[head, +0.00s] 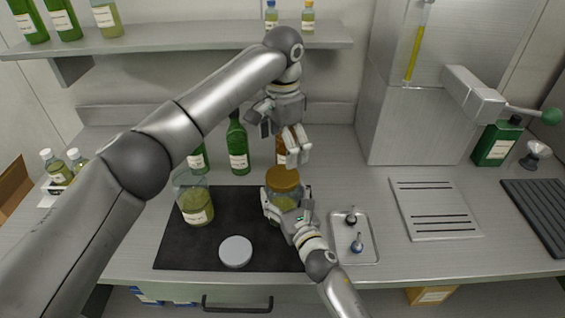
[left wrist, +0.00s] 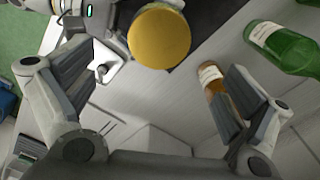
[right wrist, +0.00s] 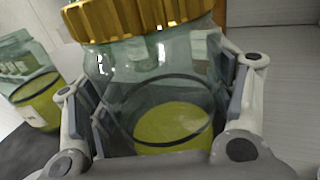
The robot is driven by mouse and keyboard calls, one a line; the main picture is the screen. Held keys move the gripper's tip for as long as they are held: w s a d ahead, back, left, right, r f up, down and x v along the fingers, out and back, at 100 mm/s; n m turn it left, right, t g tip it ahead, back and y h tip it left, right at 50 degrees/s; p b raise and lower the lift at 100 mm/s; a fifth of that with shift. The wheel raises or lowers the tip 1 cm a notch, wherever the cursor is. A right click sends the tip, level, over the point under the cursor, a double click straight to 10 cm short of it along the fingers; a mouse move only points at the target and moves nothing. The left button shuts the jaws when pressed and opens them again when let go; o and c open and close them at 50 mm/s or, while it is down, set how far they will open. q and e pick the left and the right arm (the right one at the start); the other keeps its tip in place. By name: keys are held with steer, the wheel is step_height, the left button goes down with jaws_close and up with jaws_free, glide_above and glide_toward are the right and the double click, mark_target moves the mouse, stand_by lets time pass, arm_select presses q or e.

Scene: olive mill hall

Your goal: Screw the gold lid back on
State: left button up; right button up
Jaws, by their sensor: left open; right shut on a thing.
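The gold lid (head: 283,178) sits on top of a glass jar (head: 285,202) with yellow-green contents, at the right part of the dark mat. In the right wrist view the ribbed gold lid (right wrist: 135,18) covers the mouth of the jar (right wrist: 160,100); how tightly it sits I cannot tell. My right gripper (head: 287,208) is shut around the jar's body. My left gripper (head: 297,155) is open and empty, above and slightly behind the lid. In the left wrist view the lid (left wrist: 160,37) shows beyond the fingers, apart from them.
On the dark mat (head: 170,255) stand another glass jar (head: 196,205) and a pale round lid (head: 236,251). A small tray (head: 368,255) with two small items lies right of my right gripper. Green bottles (head: 238,145) and a brown bottle (head: 281,150) stand behind.

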arm_select(q)
step_height(320, 180, up, 4)
steer(key=shift+f, duration=0.1)
arm_select(e)
steer(key=o, duration=2)
steer(key=shift+o, duration=0.2)
steer(key=v, duration=1.2)
steer(key=shift+f, duration=0.1)
